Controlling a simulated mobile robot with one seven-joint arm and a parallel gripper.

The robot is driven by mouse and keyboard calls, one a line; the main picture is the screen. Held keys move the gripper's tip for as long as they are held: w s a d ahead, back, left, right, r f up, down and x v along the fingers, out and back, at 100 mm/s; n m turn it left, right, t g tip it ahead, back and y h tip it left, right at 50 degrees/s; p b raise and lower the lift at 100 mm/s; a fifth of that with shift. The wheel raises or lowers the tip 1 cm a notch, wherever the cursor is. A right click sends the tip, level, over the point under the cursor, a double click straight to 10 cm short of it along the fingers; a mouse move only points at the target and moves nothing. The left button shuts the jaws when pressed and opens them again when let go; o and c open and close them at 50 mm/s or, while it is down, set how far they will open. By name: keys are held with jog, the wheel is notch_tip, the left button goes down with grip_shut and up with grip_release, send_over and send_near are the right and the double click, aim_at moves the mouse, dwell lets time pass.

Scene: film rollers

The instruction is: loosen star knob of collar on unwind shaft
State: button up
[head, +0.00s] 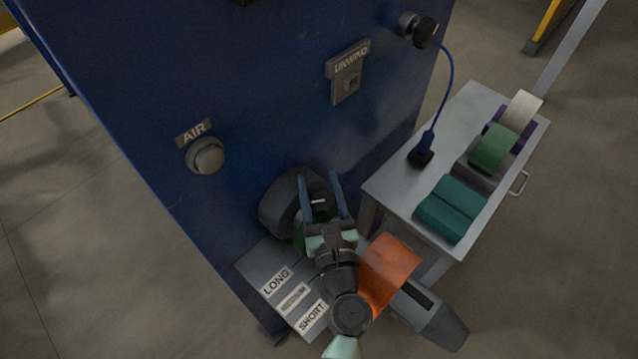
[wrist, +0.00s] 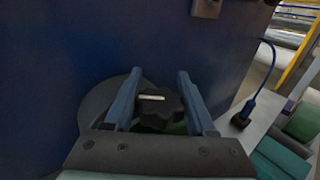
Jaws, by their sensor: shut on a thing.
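The star knob (head: 318,201) is black with a white mark on its face. In the wrist view the knob (wrist: 158,113) sits between my two blue fingers. My gripper (head: 319,178) is shut on the knob, a finger on each side; it also shows in the wrist view (wrist: 160,76). A large dark grey round part (head: 277,211) is behind and left of the knob, against the blue machine face. A bit of green (head: 299,240) shows below the knob. The shaft and most of the collar are hidden behind my gripper and the knob.
The blue machine panel (head: 260,90) carries an AIR knob (head: 207,156) and an UNWIND plate (head: 347,72). At right, a grey cart (head: 398,186) holds teal (head: 450,207) and green (head: 492,148) rolls. An orange sheet (head: 389,270) and a LONG/SHORT plate (head: 293,298) are near my arm.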

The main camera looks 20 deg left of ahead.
grip_shut()
jog(key=shift+y, duration=0.3)
jog(key=shift+n+g, duration=0.4)
jog(key=shift+s+a+n+g+y, duration=0.15)
jog(key=shift+n+g+y, duration=0.25)
jog(key=shift+y, duration=0.3)
jog(key=o, duration=1.2)
grip_release()
jog(key=shift+c, duration=0.2)
